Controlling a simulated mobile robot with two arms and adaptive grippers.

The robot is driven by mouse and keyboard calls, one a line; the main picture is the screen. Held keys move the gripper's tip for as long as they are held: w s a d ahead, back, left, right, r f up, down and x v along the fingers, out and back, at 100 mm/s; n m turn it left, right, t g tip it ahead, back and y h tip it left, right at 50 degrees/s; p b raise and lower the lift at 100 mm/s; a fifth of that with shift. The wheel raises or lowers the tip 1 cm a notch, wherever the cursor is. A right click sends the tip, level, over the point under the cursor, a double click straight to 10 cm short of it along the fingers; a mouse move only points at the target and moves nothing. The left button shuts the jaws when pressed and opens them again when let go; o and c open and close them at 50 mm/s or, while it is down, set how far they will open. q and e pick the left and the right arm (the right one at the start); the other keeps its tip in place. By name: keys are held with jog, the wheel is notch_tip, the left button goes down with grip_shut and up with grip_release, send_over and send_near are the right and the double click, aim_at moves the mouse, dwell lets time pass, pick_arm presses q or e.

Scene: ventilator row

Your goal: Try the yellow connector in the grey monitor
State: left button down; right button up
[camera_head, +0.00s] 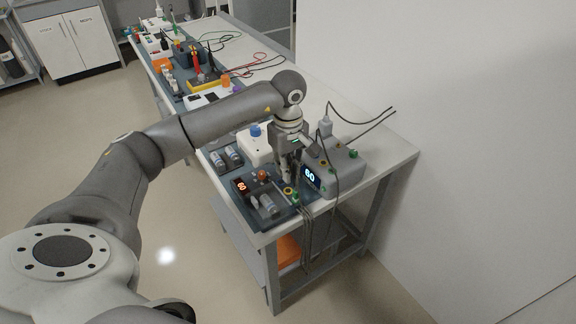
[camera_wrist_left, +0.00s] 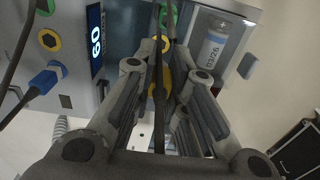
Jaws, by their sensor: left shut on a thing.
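My left gripper (camera_head: 288,178) points down at the near end of the bench, just left of the grey monitor (camera_head: 343,163). It is shut on the yellow connector (camera_wrist_left: 158,82), whose dark cable runs between the fingers in the left wrist view; the fingers hide part of it. The grey monitor shows a lit display (camera_wrist_left: 96,38) on its face. Beside the display, in the wrist view, are a yellow-ringed port (camera_wrist_left: 48,40) and a blue plug (camera_wrist_left: 45,78) with a cable. The connector is apart from that yellow-ringed port. My right gripper is not in view.
Cables hang over the bench's front edge. A white device with a blue cap (camera_head: 255,131) stands behind. The bench right of the monitor is clear.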

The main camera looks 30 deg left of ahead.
aim_at(288, 191)
pick_arm(q)
jog(key=shift+f+b, duration=0.95)
jog(key=shift+f, duration=1.15)
jog(key=shift+f+b, duration=0.45)
jog(key=shift+b, duration=0.05)
jog(key=shift+f+b, duration=0.4)
jog(key=shift+f, duration=0.1)
